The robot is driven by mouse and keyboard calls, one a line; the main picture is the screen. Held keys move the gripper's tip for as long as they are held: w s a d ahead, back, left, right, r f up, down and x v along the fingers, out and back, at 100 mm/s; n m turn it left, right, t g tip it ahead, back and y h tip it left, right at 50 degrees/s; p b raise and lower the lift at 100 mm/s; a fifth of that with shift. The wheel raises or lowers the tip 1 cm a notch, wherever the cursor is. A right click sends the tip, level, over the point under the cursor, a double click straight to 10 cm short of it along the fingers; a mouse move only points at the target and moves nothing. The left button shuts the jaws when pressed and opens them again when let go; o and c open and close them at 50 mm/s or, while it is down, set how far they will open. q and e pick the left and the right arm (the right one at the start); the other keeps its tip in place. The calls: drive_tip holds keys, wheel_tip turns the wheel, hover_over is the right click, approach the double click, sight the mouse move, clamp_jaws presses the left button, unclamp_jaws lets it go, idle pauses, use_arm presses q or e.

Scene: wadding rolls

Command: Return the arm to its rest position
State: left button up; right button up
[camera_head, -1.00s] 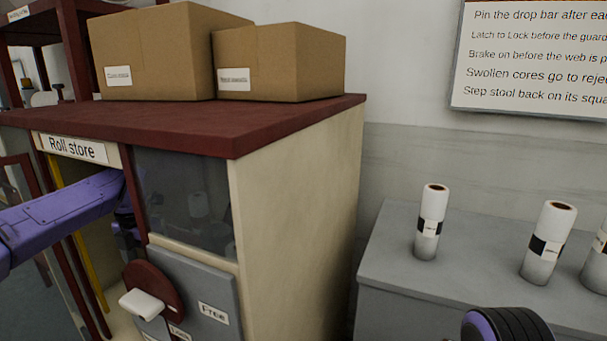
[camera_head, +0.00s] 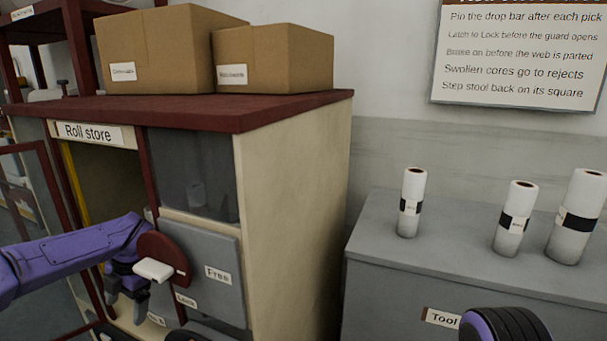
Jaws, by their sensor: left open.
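My left arm comes in from the left in front of the roll store cabinet (camera_head: 295,190). Its purple forearm bends down at the wrist, and the left gripper (camera_head: 125,305) hangs in front of the cabinet's opening, low in the view. The gripper is open, and I see nothing held in it. It is just left of the dark red round dial with a white handle (camera_head: 153,269). My right gripper is out of view; a purple and black rounded part of mine shows at the bottom right.
Three white rolls with black bands, such as the left one (camera_head: 411,203), stand on a grey cabinet (camera_head: 375,240) at right. Two cardboard boxes (camera_head: 275,58) sit on the store's red top. A grey panel (camera_head: 215,275) carries "Free" and "Lock" labels. An open glazed door (camera_head: 35,190) stands at left.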

use_arm(q)
drive_tip(key=s+a+f+m+y+b, duration=0.15)
drive_tip(key=s+f+m, duration=0.3)
drive_tip(key=f, duration=0.45)
drive_tip(key=s+a+f+m+y, duration=0.3)
drive_tip(key=s+f, duration=0.3)
drive_tip(key=f, duration=0.3)
drive_tip(key=s+a+f+m+y+b, duration=0.1)
drive_tip(key=s+a+f+m+y, duration=0.25)
drive_tip(key=f, duration=0.55)
drive_tip(key=s+d+m+t+h+p, duration=0.4)
drive_tip(key=s+d+m+h, duration=0.3)
drive_tip(key=s+d+m, duration=0.6)
drive_tip(key=s+d, duration=0.5)
drive_tip(key=s, duration=0.3)
drive_tip(key=shift+s+d+r+m+t, duration=0.2)
drive_tip(key=shift+s+m+t, duration=0.1)
drive_tip(key=shift+m, duration=0.1)
